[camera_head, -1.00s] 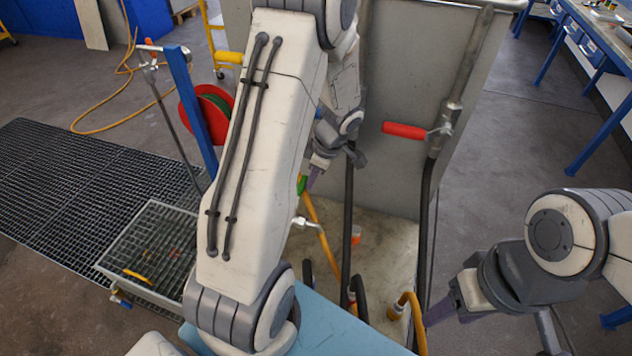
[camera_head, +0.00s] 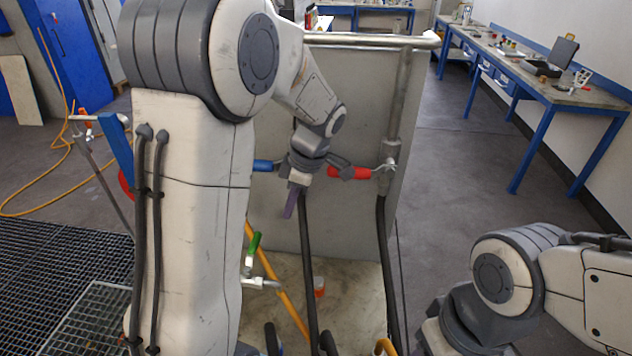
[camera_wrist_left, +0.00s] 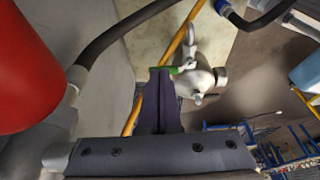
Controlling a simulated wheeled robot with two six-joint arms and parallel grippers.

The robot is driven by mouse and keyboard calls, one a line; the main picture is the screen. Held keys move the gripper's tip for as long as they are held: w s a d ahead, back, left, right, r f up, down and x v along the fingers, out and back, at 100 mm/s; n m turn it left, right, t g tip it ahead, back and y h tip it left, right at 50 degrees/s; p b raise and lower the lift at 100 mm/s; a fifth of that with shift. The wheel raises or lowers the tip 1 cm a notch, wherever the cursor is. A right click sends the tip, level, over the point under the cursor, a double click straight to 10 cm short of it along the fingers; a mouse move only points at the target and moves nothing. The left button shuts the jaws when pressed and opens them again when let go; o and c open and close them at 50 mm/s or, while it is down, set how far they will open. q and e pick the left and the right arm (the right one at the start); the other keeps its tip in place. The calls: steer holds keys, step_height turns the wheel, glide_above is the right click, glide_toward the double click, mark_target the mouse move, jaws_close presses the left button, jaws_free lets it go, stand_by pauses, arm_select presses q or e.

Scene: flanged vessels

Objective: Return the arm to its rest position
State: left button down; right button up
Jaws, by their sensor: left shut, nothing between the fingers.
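My left arm rises large on the left of the head view and bends over to the right. My left gripper (camera_head: 291,203) points down in front of the grey panel (camera_head: 345,110), its dark fingers together and empty. In the left wrist view the closed fingers (camera_wrist_left: 160,95) stand over a valve with a green handle (camera_wrist_left: 183,69). My right arm is at the lower right of the head view, with its gripper below the frame edge.
A red valve handle (camera_head: 349,173) and a blue handle (camera_head: 264,165) are close beside the left gripper. Black hoses (camera_head: 382,260) and a yellow pipe (camera_head: 283,300) run below. A workbench (camera_head: 545,88) stands at the right. The floor between is clear.

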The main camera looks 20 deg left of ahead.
arm_select(q)
steer(key=s+d+r+m+t+h, duration=0.1)
steer(key=s+d+m, duration=0.3)
steer(key=d+m, duration=0.3)
steer(key=s+d+r+m+h, duration=0.1)
steer(key=s+d+m, duration=0.3)
steer(key=d+m, duration=0.25)
steer(key=s+d+m+h, duration=0.2)
steer(key=s+d+m, duration=0.6)
steer(key=s+m, duration=0.5)
steer(key=shift+s+f+m, duration=0.2)
steer(key=shift+f+m, duration=0.2)
steer(key=shift+m, duration=0.65)
steer(key=shift+d, duration=0.1)
